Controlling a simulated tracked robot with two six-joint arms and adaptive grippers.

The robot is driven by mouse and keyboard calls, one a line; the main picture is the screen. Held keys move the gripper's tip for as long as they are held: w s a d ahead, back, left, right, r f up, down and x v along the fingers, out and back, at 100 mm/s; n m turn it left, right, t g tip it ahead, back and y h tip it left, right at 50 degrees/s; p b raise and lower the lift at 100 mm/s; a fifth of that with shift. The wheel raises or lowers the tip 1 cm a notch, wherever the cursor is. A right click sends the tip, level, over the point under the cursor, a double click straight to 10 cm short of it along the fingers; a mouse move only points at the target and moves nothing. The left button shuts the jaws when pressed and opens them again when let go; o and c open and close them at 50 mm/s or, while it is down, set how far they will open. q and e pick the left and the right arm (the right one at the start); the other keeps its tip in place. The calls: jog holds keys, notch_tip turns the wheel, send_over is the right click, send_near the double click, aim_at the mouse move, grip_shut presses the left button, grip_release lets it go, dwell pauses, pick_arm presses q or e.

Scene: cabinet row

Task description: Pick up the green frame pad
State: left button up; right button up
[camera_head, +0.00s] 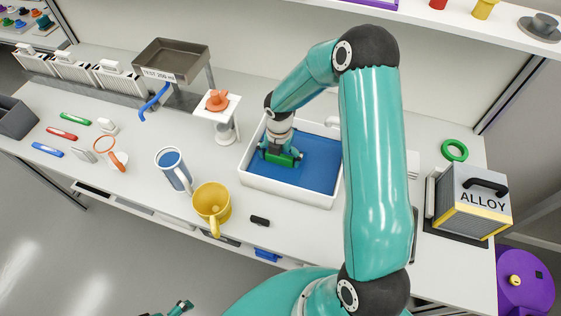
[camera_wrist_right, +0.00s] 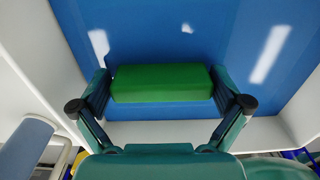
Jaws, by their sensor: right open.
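The green frame pad (camera_head: 287,160) is a green block lying in a white tray (camera_head: 292,194) with a blue floor (camera_head: 318,168). In the right wrist view the green pad (camera_wrist_right: 163,83) lies lengthwise between my fingers, one at each end. My right gripper (camera_head: 280,153) reaches down into the tray over the pad. Its fingers (camera_wrist_right: 165,88) are open and straddle the pad; I cannot tell whether they touch its ends. A small part of my left gripper (camera_head: 180,307) shows at the bottom edge of the head view, and its jaw state is unclear.
A yellow mug (camera_head: 211,203) and a blue-and-white mug (camera_head: 174,170) stand left of the tray. A white stand (camera_head: 225,130) with an orange item is close to its left wall. A black-handled ALLOY box (camera_head: 478,200) and a green ring (camera_head: 454,150) are at the right.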

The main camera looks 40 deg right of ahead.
jog(key=c, duration=0.9)
jog(key=shift+r, duration=0.1)
